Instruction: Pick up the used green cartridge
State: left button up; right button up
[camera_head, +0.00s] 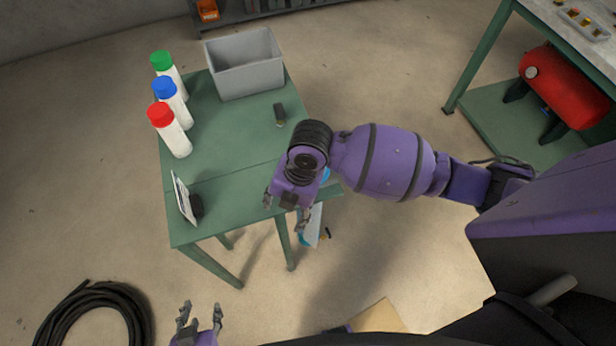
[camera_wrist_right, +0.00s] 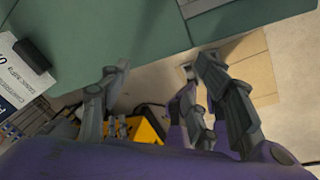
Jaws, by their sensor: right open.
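A white cylinder with a green cap (camera_head: 168,72) stands upright at the back left of the green table. I cannot tell whether it is used. Similar cylinders with a blue cap (camera_head: 172,98) and a red cap (camera_head: 171,133) stand in front of it. My right gripper (camera_head: 284,213) is over the table's front right edge, well away from the cylinders. In the right wrist view its fingers (camera_wrist_right: 164,65) are apart with nothing between them. My left gripper (camera_head: 200,312) is low at the bottom edge, in front of the table, its fingers apart and empty.
A grey bin (camera_head: 245,70) stands at the table's back, right of the green cap. A small dark block (camera_head: 280,114) lies near the right edge. A sign (camera_head: 184,199) stands at the front left. The table's middle is clear. A coiled black hose (camera_head: 95,312) lies on the floor.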

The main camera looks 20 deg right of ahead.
jog(key=w+d+r+n+h, duration=0.1)
jog(key=w+d+r+n, duration=0.1)
jog(key=w+d, duration=0.1)
jog(key=w+d+r+n+h, duration=0.1)
jog(key=w+d+r+n, duration=0.1)
jog(key=w+r+n, duration=0.1)
jog(key=w+d+r+n, duration=0.2)
jog(key=w+d, duration=0.1)
jog(key=w, duration=0.1)
jog(key=shift+w+d+r+h, duration=0.2)
jog(key=shift+w+d+h, duration=0.1)
jog(key=shift+w+h, duration=0.1)
jog(key=shift+w+f, duration=0.1)
jog(key=shift+f, duration=0.2)
notch_tip(320, 180, down, 7)
jog(key=shift+r, duration=0.1)
jog(key=shift+c, duration=0.5)
grip_shut()
